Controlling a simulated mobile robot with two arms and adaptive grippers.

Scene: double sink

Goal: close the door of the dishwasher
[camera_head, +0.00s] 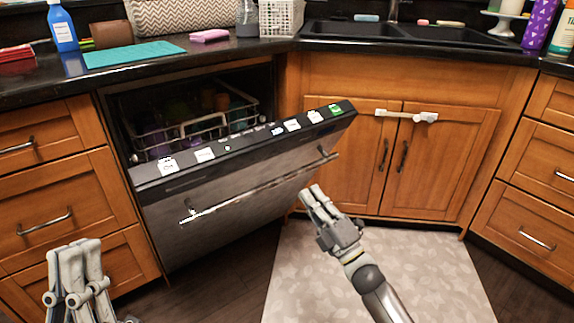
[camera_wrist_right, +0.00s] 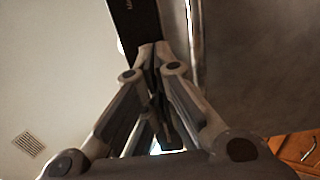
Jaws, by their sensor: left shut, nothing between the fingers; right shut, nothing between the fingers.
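The dishwasher door (camera_head: 225,195) is partly open in the head view, tilted outward with its dark control edge (camera_head: 245,145) facing up. A long bar handle (camera_head: 262,186) crosses its front. Behind the door, a rack with dishes (camera_head: 195,130) shows inside the dark opening. My right gripper (camera_head: 316,192) is shut and empty, just in front of the door's right part, below the handle's right end. In the right wrist view its fingertips (camera_wrist_right: 155,48) are close to the door's dark front (camera_wrist_right: 250,70); contact cannot be told. My left gripper (camera_head: 75,250) is shut and empty at the lower left, apart from the door.
Wooden drawers (camera_head: 60,190) stand left of the dishwasher, and a sink cabinet (camera_head: 400,150) with a white latch (camera_head: 405,115) stands to the right. A pale rug (camera_head: 400,275) covers the floor. The black counter (camera_head: 40,92) holds several items and a double sink (camera_head: 410,33).

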